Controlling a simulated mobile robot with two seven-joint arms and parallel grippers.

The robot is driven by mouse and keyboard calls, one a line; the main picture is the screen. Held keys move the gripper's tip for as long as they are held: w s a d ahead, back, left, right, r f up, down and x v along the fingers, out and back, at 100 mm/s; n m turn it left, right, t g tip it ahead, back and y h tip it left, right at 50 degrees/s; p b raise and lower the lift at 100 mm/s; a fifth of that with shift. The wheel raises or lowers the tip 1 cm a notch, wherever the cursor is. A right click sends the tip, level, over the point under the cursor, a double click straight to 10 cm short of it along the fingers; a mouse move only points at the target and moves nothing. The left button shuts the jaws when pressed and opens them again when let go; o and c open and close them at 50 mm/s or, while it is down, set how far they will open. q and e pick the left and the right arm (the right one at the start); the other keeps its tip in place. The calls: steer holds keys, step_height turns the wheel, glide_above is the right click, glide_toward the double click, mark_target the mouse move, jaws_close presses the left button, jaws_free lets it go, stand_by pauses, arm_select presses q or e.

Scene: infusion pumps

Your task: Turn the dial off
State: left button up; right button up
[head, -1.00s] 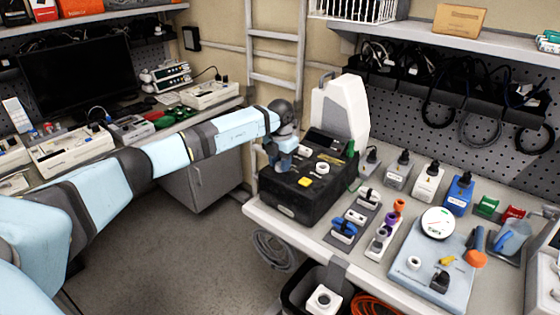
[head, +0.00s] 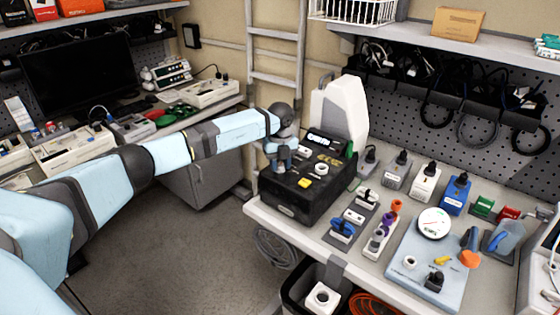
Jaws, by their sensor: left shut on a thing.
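The black device box (head: 285,196) stands at the left end of the workbench. Its top panel carries a white knob (head: 322,169), a yellow button (head: 304,183) and a lit display with blue-white characters (head: 320,140). My left gripper (head: 281,168) reaches down onto the left part of this panel. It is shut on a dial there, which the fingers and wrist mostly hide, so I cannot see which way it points. My right gripper is not in view.
A white upright housing (head: 340,110) stands behind the box. To its right are a blue switch block (head: 458,194), a round gauge (head: 434,223) on a pale plate and several small connectors. A bin (head: 322,298) sits below the bench edge. The floor at left is clear.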

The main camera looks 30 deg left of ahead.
arm_select(q)
steer(key=n+p, duration=0.1)
steer(key=n, duration=0.2)
steer(key=shift+r+n, duration=0.1)
steer(key=shift+n, duration=0.3)
steer(key=n+p, duration=0.1)
steer(key=n, duration=0.2)
steer(key=shift+p, duration=0.4)
steer(key=n+p, duration=0.1)
steer(key=n, duration=0.2)
steer(key=shift+n, duration=0.6)
steer(key=shift+p, duration=0.3)
steer(key=o, duration=0.9)
